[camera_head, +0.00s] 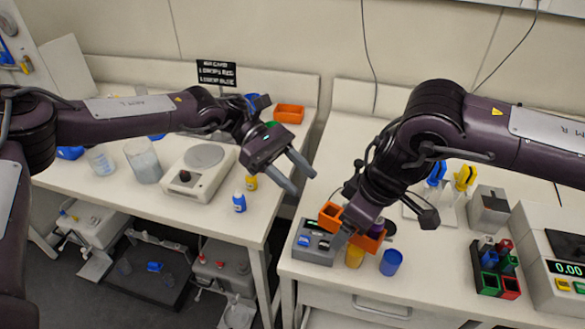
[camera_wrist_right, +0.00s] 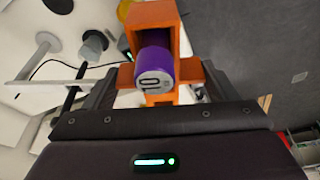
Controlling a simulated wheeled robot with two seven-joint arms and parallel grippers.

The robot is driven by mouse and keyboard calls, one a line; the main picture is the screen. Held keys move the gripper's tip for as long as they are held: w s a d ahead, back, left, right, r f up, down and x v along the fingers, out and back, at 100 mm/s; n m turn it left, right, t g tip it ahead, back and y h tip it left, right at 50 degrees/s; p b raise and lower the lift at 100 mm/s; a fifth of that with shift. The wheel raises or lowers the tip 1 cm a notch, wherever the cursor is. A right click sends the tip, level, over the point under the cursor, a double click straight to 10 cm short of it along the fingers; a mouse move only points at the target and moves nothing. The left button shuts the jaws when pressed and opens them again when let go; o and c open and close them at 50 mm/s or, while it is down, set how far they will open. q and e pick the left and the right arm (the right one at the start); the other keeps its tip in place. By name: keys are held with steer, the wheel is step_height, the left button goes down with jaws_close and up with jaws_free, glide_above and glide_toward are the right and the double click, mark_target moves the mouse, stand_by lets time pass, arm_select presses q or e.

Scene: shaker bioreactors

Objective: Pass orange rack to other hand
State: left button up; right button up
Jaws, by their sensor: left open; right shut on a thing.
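The orange rack (camera_head: 372,243) is in my right gripper (camera_head: 342,236), above the front left of the right-hand table in the head view. In the right wrist view the rack (camera_wrist_right: 152,16) sits between the two fingers, with a purple-capped vial (camera_wrist_right: 155,65) in it. The vial's cap also shows as a dark purple spot in the head view (camera_head: 377,226). My left gripper (camera_head: 302,181) is open and empty, up and left of the rack and apart from it, over the gap between the tables. My right gripper hides part of the rack in the head view.
Below the rack are a grey device (camera_head: 314,243), a yellow cup (camera_head: 354,256) and a blue cup (camera_head: 391,262). A multicoloured rack (camera_head: 495,268) and a scale (camera_head: 560,265) stand to the right. A balance (camera_head: 196,172) and small bottles stand on the left table.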

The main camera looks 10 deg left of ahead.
mark_target(338, 214)
arm_select(q)
steer(key=x, duration=1.1)
steer(key=shift+r, duration=0.15)
arm_select(e)
steer(key=shift+a+r, duration=0.1)
arm_select(q)
steer(key=shift+s+d, duration=0.1)
steer(key=c, duration=0.7)
arm_select(e)
steer(key=o, duration=0.6)
steer(key=shift+c, duration=0.2)
steer(key=o, duration=0.4)
